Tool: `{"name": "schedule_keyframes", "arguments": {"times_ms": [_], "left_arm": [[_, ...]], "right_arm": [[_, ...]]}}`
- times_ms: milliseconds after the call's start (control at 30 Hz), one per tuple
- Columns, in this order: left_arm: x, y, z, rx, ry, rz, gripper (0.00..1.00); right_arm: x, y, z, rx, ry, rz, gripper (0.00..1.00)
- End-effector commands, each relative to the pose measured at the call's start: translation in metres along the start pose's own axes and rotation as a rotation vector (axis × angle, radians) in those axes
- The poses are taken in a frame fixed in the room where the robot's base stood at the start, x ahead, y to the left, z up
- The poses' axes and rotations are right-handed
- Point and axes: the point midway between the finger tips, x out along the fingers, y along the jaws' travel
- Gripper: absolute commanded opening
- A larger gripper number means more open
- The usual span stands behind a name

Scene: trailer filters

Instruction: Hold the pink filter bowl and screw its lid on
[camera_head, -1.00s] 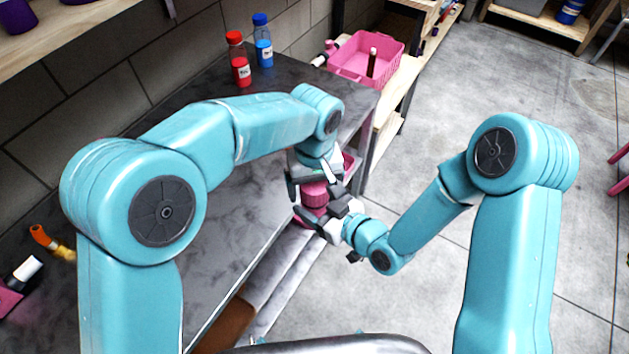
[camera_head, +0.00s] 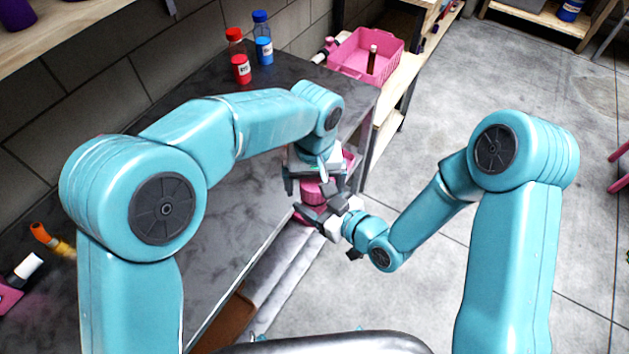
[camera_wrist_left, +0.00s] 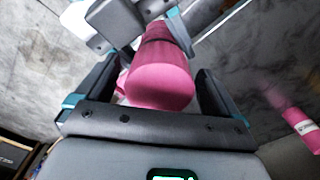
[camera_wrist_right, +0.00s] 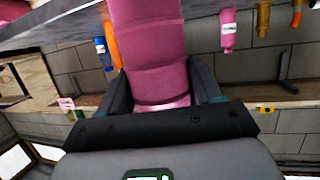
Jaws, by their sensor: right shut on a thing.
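The pink filter (camera_head: 315,190) is at the table's front edge, partly hidden by both grippers. My right gripper (camera_head: 335,215) is shut on its pink body, which fills the space between the fingers in the right wrist view (camera_wrist_right: 152,45). My left gripper (camera_head: 312,185) is above it with fingers pointing down. In the left wrist view, the filter's rounded pink end (camera_wrist_left: 160,85) lies between the spread fingers, with a gap beside it. A dark band crosses the pink body farther on. The seam between lid and bowl is not clear.
A red bottle (camera_head: 240,68) and a blue-capped bottle (camera_head: 263,45) stand at the table's back. An orange fitting (camera_head: 42,235) lies at left. The table's middle (camera_head: 225,215) is bare.

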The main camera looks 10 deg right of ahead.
Motion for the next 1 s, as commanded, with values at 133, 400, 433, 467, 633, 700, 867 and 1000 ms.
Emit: {"name": "schedule_keyframes", "arguments": {"times_ms": [133, 400, 433, 467, 633, 700, 867, 1000], "left_arm": [[-0.001, 0.000, 0.000, 0.000, 0.000, 0.000, 0.96], [-0.034, 0.001, -0.001, 0.000, 0.003, 0.002, 0.96], [-0.039, 0.001, -0.001, -0.001, 0.004, 0.002, 0.96], [-0.044, 0.000, -0.001, -0.001, 0.003, 0.002, 0.96], [-0.067, 0.001, -0.001, 0.000, 0.002, 0.002, 0.96], [-0.073, 0.001, 0.000, 0.000, 0.001, 0.001, 0.96], [-0.080, 0.000, 0.000, 0.000, 0.000, 0.001, 0.96], [-0.080, 0.000, 0.000, 0.000, -0.001, 0.000, 0.96]], "right_arm": [[0.000, 0.000, -0.001, -0.001, 0.002, 0.000, 0.00], [0.000, 0.000, -0.001, -0.001, 0.002, 0.000, 0.00], [0.000, 0.000, -0.001, -0.001, 0.002, 0.000, 0.00], [0.000, 0.000, -0.001, -0.001, 0.002, 0.000, 0.00], [0.000, 0.000, -0.001, -0.001, 0.002, 0.000, 0.00], [0.000, 0.000, -0.001, -0.001, 0.002, 0.000, 0.00], [0.000, 0.000, -0.001, -0.001, 0.002, 0.000, 0.00], [0.000, 0.000, -0.001, -0.001, 0.002, 0.000, 0.00]]}}
